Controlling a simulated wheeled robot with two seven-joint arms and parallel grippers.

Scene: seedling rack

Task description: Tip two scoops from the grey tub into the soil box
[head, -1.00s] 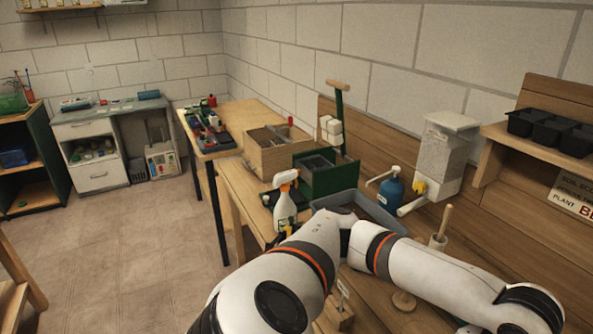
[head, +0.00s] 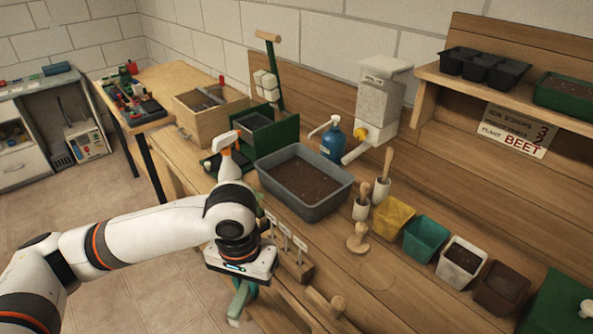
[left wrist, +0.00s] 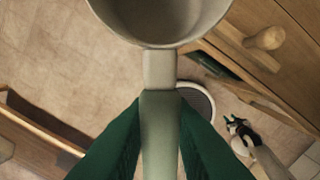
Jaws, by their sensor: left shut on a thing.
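My left gripper (head: 240,298) points down in front of the bench, beside its front edge. In the left wrist view its green fingers (left wrist: 160,135) are shut on the pale handle of a scoop (left wrist: 160,68). The scoop's round cup is cut off by the top edge, and its visible inside looks bare. The grey tub (head: 318,209) stands on the bench, holding dark brown soil (head: 303,181), beyond and right of the gripper. A green box (head: 285,137) stands behind the tub; I cannot tell whether it is the soil box.
A spray bottle (head: 228,165) stands left of the tub, and a blue bottle (head: 333,145) behind it. Wooden-handled tools and several small pots (head: 426,236) stand to the right. A label holder (head: 293,268) is near the front edge. Drawer knobs jut from the front.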

